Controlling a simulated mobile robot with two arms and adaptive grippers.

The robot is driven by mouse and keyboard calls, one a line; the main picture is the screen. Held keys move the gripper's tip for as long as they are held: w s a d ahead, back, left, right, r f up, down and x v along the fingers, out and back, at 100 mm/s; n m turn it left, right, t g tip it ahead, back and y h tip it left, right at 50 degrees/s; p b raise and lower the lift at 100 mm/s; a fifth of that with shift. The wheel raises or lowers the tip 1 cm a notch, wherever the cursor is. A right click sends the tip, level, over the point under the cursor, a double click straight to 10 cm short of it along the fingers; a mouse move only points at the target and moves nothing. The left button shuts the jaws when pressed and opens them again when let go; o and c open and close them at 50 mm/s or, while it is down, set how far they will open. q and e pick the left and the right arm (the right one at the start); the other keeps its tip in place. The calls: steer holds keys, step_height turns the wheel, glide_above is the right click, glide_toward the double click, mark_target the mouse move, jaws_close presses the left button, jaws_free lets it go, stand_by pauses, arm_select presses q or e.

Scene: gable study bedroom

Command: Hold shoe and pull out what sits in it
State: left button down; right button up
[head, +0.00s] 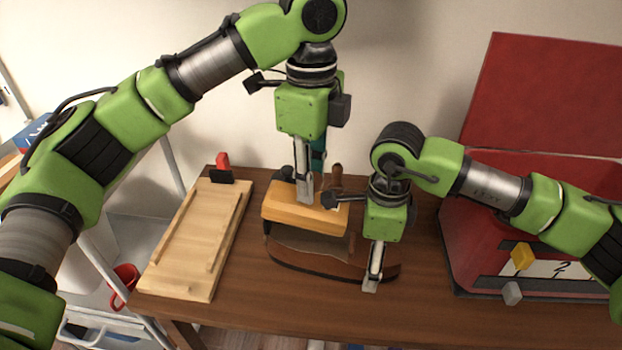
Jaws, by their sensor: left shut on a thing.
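A brown shoe (320,266) lies on the wooden table, its right end by my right gripper. A light orange-brown wooden block (305,217) shows just above and behind the shoe's opening; I cannot tell whether it still touches the shoe. My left gripper (305,194) points down and is shut on the block, its fingers at the block's top. My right gripper (371,284) points down with its fingertips at the shoe's right end. Its fingers are seen edge-on, so their gap and any grip on the shoe are hidden.
A wooden board with raised rails (198,240) lies on the left of the table (260,312). A red case with an open lid (545,95) stands at the right. A dark teal object (319,160) and a brown knob (337,172) show behind my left gripper.

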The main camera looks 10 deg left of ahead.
steer(key=shift+s+d+f, duration=0.15)
steer(key=shift+d+f, duration=0.3)
steer(key=shift+f, duration=0.05)
step_height(320, 180, up, 13)
steer(key=shift+a, duration=0.35)
